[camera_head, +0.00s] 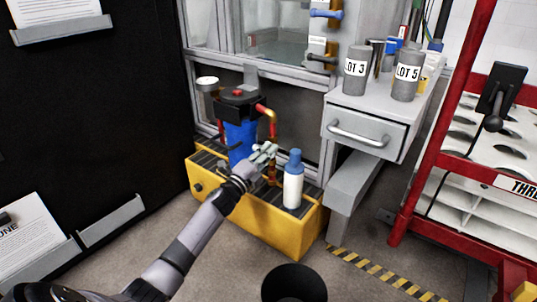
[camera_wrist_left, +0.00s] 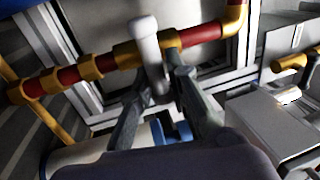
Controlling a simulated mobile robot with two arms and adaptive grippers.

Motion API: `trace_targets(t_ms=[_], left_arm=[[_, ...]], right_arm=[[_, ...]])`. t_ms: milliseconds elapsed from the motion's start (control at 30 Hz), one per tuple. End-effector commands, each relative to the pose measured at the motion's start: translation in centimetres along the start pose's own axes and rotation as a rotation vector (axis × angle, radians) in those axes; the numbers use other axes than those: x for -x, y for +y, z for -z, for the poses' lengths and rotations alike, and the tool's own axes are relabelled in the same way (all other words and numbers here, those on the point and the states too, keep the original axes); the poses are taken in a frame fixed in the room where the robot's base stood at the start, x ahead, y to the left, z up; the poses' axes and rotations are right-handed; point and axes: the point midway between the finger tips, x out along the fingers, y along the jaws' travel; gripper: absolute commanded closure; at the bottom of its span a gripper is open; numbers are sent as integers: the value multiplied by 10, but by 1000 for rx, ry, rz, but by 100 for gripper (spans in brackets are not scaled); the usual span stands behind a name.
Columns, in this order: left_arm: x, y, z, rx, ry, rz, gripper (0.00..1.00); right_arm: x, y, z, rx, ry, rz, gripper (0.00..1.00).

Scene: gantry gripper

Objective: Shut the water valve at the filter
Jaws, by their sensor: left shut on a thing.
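The filter has a blue housing (camera_head: 240,140) with a black head and red parts on top, and stands on a yellow base. A red and brass pipe (camera_head: 272,122) runs down beside it. In the left wrist view the pipe (camera_wrist_left: 200,33) crosses the upper part, with a pale valve lever (camera_wrist_left: 146,42) in front of it. My left gripper (camera_head: 265,153) is at the pipe, right of the housing. Its fingers (camera_wrist_left: 158,82) are shut on the lever's end, seen close up in the wrist view. The head view hides the lever behind the gripper. My right gripper is not in view.
A white bottle with a blue cap (camera_head: 293,185) stands close right of my left gripper on the yellow base (camera_head: 260,217). A grey drawer unit (camera_head: 350,118) carries labelled grey canisters. A red-framed rack (camera_head: 445,130) is at the right, a black panel (camera_head: 100,110) at the left.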

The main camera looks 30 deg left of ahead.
Motion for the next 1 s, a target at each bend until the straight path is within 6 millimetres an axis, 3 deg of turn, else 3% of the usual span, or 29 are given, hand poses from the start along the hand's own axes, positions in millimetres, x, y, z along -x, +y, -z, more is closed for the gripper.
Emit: trace_targets(t_ms=[400,433,667,1000], left_arm=[[1,4,2,-8,6,-6,100],[1,4,2,-8,6,-6,84],[1,3,2,-7,4,-4,68],[2,2,1,-7,3,-2,67]], right_arm=[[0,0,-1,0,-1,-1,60],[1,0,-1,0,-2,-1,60],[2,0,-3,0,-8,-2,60],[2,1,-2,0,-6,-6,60]])
